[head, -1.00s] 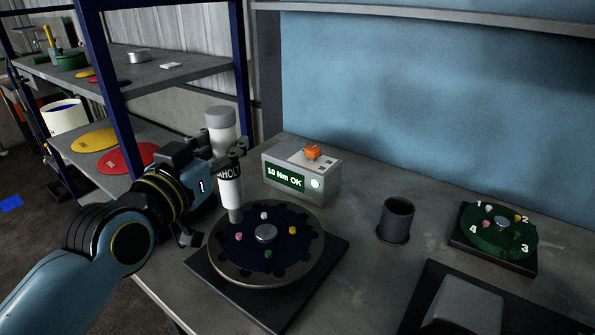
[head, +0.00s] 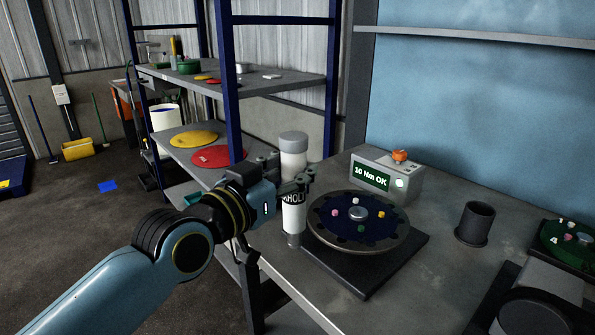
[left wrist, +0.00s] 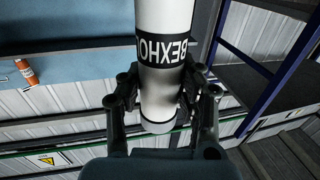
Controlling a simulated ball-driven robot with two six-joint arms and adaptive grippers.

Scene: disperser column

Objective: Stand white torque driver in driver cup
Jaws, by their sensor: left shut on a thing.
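The white torque driver (head: 293,216) is a white cylinder with a black lettered band. My left gripper (head: 292,187) is shut on it and holds it roughly upright near the bench's left edge, beside the round turntable. In the left wrist view the driver (left wrist: 163,80) stands between the two fingers (left wrist: 163,105), its lettering upside down. The driver cup (head: 475,224) is a dark, open-topped cylinder on the bench, right of the turntable and well apart from the driver. The cup's inside is too dark to make out. My right gripper is not in view.
The dark turntable (head: 325,232) with several coloured pegs lies between driver and cup. Behind it stands a grey box (head: 412,185) reading "10 Nm OK". A green disc (head: 572,250) is at the right edge.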

